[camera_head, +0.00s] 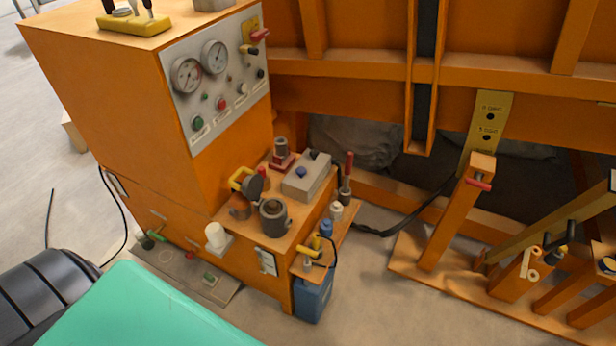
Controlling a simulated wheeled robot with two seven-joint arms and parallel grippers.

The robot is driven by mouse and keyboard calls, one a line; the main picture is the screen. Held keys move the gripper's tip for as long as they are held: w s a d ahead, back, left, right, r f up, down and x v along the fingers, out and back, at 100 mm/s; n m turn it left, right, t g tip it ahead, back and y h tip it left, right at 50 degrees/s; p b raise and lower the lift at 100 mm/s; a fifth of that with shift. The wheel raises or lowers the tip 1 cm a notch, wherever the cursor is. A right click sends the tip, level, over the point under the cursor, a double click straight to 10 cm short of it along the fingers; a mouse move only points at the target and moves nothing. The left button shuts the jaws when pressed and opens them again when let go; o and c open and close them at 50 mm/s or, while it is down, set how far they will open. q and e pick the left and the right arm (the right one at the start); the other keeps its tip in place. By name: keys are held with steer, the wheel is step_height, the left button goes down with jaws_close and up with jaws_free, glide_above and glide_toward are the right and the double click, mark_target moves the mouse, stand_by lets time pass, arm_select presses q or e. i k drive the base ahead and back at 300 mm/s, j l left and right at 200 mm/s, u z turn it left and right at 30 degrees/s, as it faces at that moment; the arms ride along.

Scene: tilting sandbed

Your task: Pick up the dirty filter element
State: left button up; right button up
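No thing in view is clearly marked as the dirty filter element. A dark grey upright cylinder with a round opening in its top (273,217) stands on the orange cabinet's low deck; it may be the element or a housing. A clean-looking white cylinder (216,235) stands on a small side shelf at the deck's left. Neither of my grippers shows in this view.
A grey box with a blue knob (306,177) and a red-based fitting (281,156) stand behind. The tall gauge cabinet (215,80) rises at the back left. A blue jug (312,292) stands below right. Orange frames (450,215) fill the right; some floor (370,300) is clear.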

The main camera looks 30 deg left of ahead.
mark_target(273, 208)
steer(key=j+z, duration=0.3)
steer(key=j, duration=0.2)
steer(key=k+j+z, duration=0.1)
steer(key=j+z, duration=0.25)
steer(key=j, duration=0.15)
steer(key=k+j+z, duration=0.1)
steer(key=j+z, duration=0.2)
steer(key=j, duration=0.15)
steer(key=k+j, duration=0.1)
steer(key=j, duration=0.3)
steer(key=k+j, duration=0.15)
steer(key=j, duration=0.25)
steer(key=k+j, duration=0.1)
steer(key=j, duration=0.3)
steer(key=k+j, duration=0.15)
steer(key=j, duration=0.25)
steer(key=k+j, duration=0.1)
steer(key=j, duration=0.3)
steer(key=k+j, duration=0.15)
steer(key=j, duration=0.25)
steer(key=l, duration=0.15)
